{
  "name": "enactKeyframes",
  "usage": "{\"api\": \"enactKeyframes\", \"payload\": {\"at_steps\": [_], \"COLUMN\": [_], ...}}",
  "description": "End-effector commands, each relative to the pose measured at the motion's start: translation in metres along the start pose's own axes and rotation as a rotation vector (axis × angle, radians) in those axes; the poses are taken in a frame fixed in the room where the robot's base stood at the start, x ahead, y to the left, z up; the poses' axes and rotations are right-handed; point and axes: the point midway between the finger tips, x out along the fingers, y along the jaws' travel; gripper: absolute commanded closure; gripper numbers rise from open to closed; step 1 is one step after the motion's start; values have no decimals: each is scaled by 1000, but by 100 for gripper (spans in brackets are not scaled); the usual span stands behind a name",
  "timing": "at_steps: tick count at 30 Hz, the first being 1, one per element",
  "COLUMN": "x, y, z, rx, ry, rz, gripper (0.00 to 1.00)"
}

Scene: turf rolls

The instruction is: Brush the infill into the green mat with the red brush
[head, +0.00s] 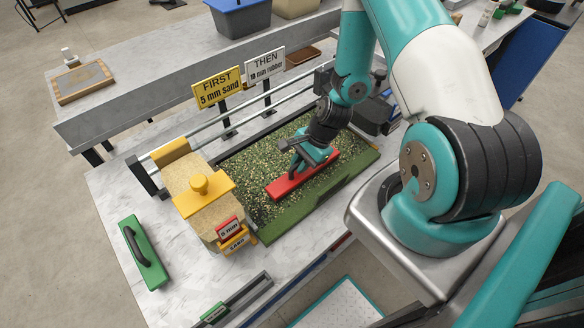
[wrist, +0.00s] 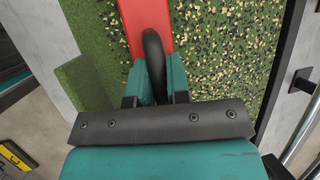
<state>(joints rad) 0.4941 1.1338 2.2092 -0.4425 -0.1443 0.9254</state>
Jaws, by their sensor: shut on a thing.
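The green mat (head: 257,203) lies in a tray on the bench, with pale and dark infill granules scattered over much of it. In the wrist view the mat (wrist: 222,50) shows denser granules to the right of the brush and fewer to the left. The red brush (head: 289,187) lies across the middle of the mat; its red top (wrist: 129,22) and black handle (wrist: 154,62) show in the wrist view. My gripper (head: 301,158) is shut on the brush's black handle, seen between the fingers in the wrist view (wrist: 155,82). The brush's underside is hidden.
A green block with a black handle (head: 143,252) lies on the bench at left. Signs reading FIRST 5 mm sand (head: 219,89) and THEN 10 mm rubber (head: 265,66) stand behind the rails.

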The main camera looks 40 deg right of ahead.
Motion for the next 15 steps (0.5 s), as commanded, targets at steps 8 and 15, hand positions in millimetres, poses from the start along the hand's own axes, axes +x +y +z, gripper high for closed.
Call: {"api": "enactKeyframes", "payload": {"at_steps": [8, 15], "x": [-12, -21], "y": [0, 0], "z": [-28, -52], "rx": [3, 2], "ry": [2, 3], "rz": [-3, -2], "gripper": [100, 100]}}
